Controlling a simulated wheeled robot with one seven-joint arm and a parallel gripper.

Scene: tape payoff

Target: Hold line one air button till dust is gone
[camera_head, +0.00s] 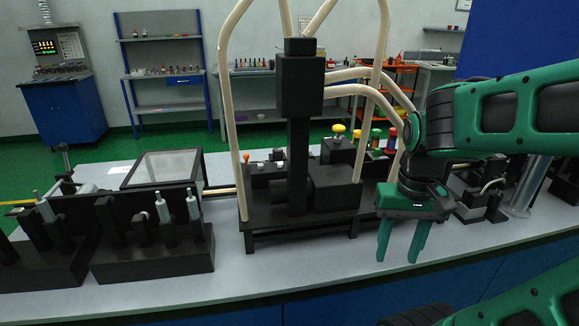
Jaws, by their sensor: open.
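A black machine stand (299,150) with pale hoses rises from the middle of the grey bench. Several coloured knobs or buttons stand behind its base: a yellow one (338,130), a green one (376,136) and a red one (392,137). A small orange-tipped part (246,157) and pale ones sit left of the column. I cannot tell which is the line one air button, and no dust is discernible. My green gripper (402,252) points down, open and empty, at the bench's front edge, right of the stand and apart from the knobs.
Black fixtures with metal pins (165,208) stand on the left of the bench (228,282). A framed clear panel (162,170) lies behind them. Pale hoses (383,75) arch near my arm. More black fixtures (478,200) and a metal post stand at right. The front bench strip is clear.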

